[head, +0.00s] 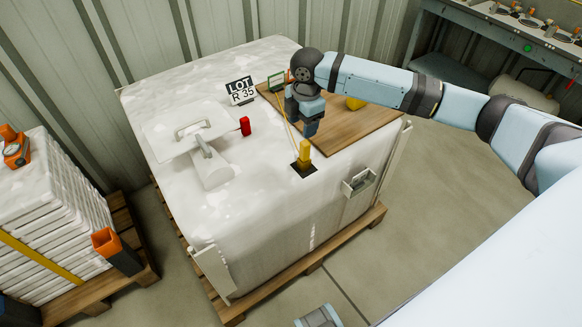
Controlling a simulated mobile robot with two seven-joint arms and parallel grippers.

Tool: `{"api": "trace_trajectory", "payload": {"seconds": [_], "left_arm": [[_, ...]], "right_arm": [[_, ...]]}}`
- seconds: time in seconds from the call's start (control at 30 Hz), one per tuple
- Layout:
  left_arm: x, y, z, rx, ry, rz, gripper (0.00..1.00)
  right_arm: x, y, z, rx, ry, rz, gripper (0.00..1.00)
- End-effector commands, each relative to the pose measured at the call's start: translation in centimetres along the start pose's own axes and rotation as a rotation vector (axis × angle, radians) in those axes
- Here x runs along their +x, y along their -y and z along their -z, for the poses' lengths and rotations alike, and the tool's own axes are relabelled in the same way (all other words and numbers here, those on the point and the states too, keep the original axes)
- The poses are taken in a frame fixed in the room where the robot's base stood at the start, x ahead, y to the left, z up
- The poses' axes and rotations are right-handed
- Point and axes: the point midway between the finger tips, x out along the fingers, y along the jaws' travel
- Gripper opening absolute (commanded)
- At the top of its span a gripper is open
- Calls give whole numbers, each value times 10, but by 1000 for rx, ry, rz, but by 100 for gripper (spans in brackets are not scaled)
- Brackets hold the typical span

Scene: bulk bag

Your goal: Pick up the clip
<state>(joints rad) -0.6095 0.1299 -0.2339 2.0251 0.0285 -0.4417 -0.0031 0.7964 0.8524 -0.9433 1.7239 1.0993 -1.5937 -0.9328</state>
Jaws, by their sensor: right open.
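A small red piece (245,126), which may be the clip, stands on top of the white bulk bag (265,215), right of the pale spout and its handle. It is small, and its exact shape is hard to tell. My right gripper (310,129) is open and points down over the bag's top, to the right of the red piece and apart from it. A yellow upright piece (304,150) on a dark square patch is just below the gripper in the picture. A thin yellow line runs up from it beside the gripper. My left gripper is not in view.
A wooden board (345,128) covers the bag's back right, with a yellow item (355,103) partly behind my arm. A grey holder (359,183) is on the bag's side. Stacked sacks (45,215) stand at left.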

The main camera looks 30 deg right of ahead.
Motion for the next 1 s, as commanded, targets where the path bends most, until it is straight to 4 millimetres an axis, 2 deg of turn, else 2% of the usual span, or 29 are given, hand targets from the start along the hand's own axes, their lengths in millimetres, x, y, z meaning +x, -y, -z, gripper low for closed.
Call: {"api": "trace_trajectory", "payload": {"seconds": [0.03, 0.17, 0.27, 0.53, 0.87, 1.0], "left_arm": [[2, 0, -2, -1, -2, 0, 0], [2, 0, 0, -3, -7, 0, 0], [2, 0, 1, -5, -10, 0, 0], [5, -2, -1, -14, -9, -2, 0], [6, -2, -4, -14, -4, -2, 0], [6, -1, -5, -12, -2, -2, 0]], "right_arm": [[-4, -1, -8, -6, 14, 11, 57], [-8, -1, -16, -17, 28, 33, 57], [5, 0, -17, -18, 28, 37, 57], [57, 1, -17, -18, 26, 35, 57], [81, 0, -17, -18, 27, 33, 57], [99, -3, -16, -17, 27, 34, 57]]}}
